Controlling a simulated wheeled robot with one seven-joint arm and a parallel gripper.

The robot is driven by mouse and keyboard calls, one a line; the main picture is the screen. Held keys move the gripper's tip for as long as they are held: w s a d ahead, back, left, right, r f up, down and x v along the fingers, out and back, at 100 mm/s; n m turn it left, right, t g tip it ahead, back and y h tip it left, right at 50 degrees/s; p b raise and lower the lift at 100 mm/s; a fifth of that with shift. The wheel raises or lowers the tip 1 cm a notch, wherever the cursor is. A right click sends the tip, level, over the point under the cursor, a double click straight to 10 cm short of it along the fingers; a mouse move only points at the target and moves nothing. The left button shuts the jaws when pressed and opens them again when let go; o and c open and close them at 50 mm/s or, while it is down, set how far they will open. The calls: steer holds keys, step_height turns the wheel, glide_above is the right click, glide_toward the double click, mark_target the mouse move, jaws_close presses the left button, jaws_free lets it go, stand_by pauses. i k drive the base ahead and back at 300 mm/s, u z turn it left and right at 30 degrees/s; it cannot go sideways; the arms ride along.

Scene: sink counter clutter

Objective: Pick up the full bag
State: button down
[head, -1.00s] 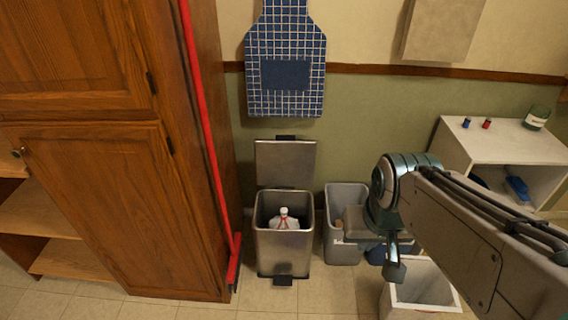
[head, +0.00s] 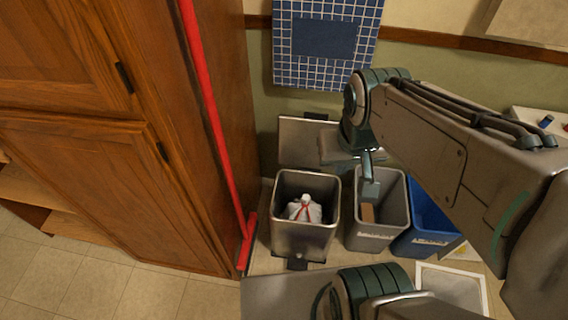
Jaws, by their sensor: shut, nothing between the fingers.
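The full bag (head: 303,210) is white with a red tie at its gathered top. It sits inside an open metal step bin (head: 304,240), with its top showing below the rim. The bin's lid (head: 300,142) stands raised behind it. My gripper (head: 371,189) points down, shut and empty, to the right of the metal bin. In the picture it overlaps the grey bin, apart from the bag. The lower part of the bag is hidden by the bin walls.
A grey bin (head: 376,235) with a brown item inside stands right of the metal bin, then a blue recycling bin (head: 428,225). A red pole (head: 215,130) leans by the wooden cabinet (head: 90,150) on the left.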

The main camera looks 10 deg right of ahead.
mark_target(303, 208)
steer(key=i, duration=0.2)
steer(key=u, duration=0.45)
steer(key=k, duration=0.95)
steer(key=z, duration=0.1)
steer(key=i, duration=0.4)
steer(key=z, duration=0.25)
